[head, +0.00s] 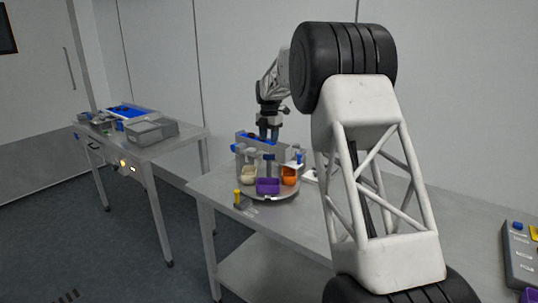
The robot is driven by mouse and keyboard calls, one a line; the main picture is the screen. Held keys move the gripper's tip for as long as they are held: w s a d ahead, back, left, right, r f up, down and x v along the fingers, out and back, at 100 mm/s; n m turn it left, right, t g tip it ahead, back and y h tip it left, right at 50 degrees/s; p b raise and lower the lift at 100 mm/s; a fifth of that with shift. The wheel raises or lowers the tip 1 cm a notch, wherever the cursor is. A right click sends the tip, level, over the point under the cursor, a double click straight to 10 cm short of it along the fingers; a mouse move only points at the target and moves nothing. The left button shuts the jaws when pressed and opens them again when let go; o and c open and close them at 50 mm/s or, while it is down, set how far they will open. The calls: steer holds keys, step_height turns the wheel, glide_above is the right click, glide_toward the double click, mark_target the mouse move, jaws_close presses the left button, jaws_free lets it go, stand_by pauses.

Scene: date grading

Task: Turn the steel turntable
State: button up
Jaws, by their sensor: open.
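My gripper (269,138) points down above the back part of the turntable, in front of or over a grey fixture with blue parts (246,142). Its fingers look slightly apart and nothing shows between them. The fingertips overlap the fixture in the picture, so I cannot tell whether they touch anything. The turntable's back edge is hidden.
A small yellow-topped post (237,196) stands at the turntable's left. My arm covers the table's right middle. A grey control box (520,254) sits at far right. A second steel table (168,144) at left holds a grey bin (152,130) and blue tray (130,111).

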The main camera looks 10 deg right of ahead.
steer(key=m, duration=0.5)
steer(key=shift+m, duration=0.3)
steer(key=m, duration=0.5)
steer(key=shift+m, duration=0.3)
steer(key=shift+f, duration=0.2)
glide_above(269, 169)
steer(key=w, duration=0.1)
steer(key=shift+f, duration=3.75)
steer(key=shift+c, duration=0.2)
jaws_close()
